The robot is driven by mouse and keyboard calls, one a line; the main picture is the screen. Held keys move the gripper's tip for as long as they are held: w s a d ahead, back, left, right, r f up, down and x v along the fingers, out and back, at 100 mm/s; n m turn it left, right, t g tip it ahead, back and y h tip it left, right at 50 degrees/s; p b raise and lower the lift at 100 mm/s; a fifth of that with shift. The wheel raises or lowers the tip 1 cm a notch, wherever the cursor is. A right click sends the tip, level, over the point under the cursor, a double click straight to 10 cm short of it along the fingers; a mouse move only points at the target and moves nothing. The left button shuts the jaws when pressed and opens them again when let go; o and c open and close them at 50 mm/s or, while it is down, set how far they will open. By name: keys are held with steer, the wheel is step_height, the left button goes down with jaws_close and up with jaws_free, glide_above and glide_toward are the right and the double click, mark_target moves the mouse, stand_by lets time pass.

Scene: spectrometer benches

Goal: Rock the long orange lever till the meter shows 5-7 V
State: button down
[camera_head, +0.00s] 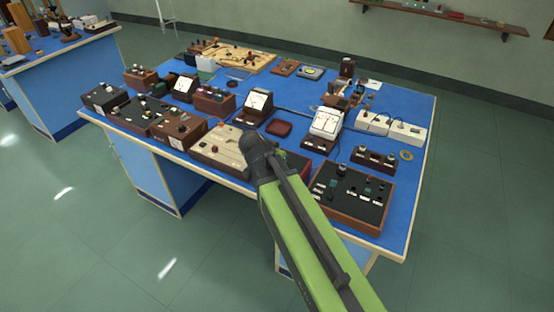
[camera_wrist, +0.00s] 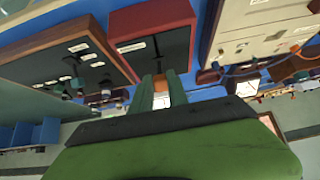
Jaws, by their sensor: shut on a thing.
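My gripper (camera_wrist: 161,91) shows in the wrist view with its two green fingers closed around a small orange piece, the long orange lever (camera_wrist: 161,84). The lever is at the edge of a red-sided box with a dark panel (camera_wrist: 150,48); most of its length is hidden. In the head view my green arm reaches over the bench's front edge and hides the gripper and lever. Several white-faced meters stand on the bench: one right of my arm (camera_head: 326,122), one behind it (camera_head: 258,101) and one farther left (camera_head: 183,86). Their needles are too small to read.
A cream box (camera_head: 220,150) stands left of my arm, and a wide black-topped panel (camera_head: 352,193) stands close on its right. Brown control boxes (camera_head: 180,131) line the front left. The blue bench (camera_head: 395,230) is crowded; floor is open in front.

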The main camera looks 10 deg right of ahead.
steer(key=shift+s+f, duration=0.1)
steer(key=c, duration=1.3)
jaws_free()
